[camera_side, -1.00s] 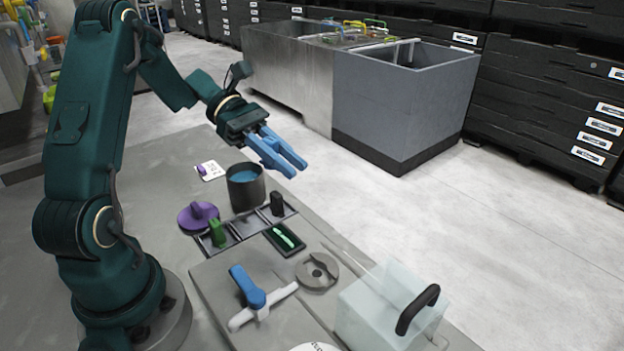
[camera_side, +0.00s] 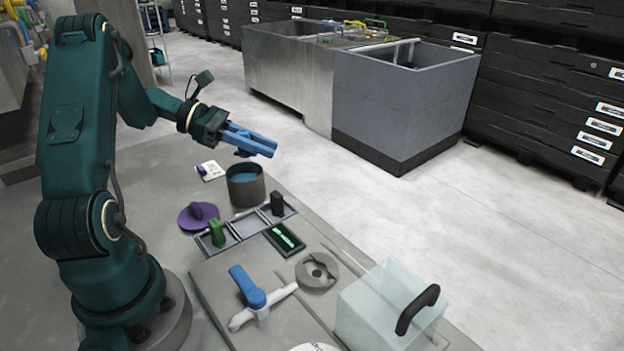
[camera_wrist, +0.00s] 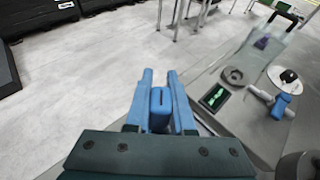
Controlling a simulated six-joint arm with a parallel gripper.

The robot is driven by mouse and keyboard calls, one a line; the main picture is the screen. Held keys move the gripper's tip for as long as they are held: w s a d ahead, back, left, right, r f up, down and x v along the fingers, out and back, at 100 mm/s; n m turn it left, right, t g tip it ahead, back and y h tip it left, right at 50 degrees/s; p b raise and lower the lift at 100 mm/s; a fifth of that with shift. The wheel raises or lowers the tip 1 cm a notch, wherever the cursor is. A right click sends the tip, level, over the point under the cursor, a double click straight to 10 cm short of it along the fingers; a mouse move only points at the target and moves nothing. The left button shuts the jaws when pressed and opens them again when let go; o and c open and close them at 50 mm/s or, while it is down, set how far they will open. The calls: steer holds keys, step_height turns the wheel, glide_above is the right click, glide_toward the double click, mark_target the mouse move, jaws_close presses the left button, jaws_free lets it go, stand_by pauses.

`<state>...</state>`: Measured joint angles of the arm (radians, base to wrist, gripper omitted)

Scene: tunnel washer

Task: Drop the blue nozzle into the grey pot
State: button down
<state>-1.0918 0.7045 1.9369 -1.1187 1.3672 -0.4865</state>
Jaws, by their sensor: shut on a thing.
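My gripper (camera_side: 274,149) has blue fingers and is shut on the blue nozzle (camera_wrist: 160,106), which shows between the fingers in the wrist view. In the side view a small dark blue part of the nozzle (camera_side: 243,153) shows below the fingers. The grey pot (camera_side: 246,195) stands upright on the grey table, with a blue surface inside it. The nozzle is held above the pot in the side view, apart from it. The pot cannot be made out in the wrist view.
A purple knobbed disc (camera_side: 198,216) is left of the pot. In front is a divided tray (camera_side: 229,240) with a green piece (camera_side: 217,233) and a black piece (camera_side: 277,203). A blue-handled valve (camera_side: 249,287) and clear box (camera_side: 385,307) are nearer. Open floor lies beyond the table.

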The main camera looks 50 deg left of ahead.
steer(key=shift+f, duration=0.55)
steer(key=c, duration=0.7)
jaws_free()
steer(key=shift+r, duration=0.1)
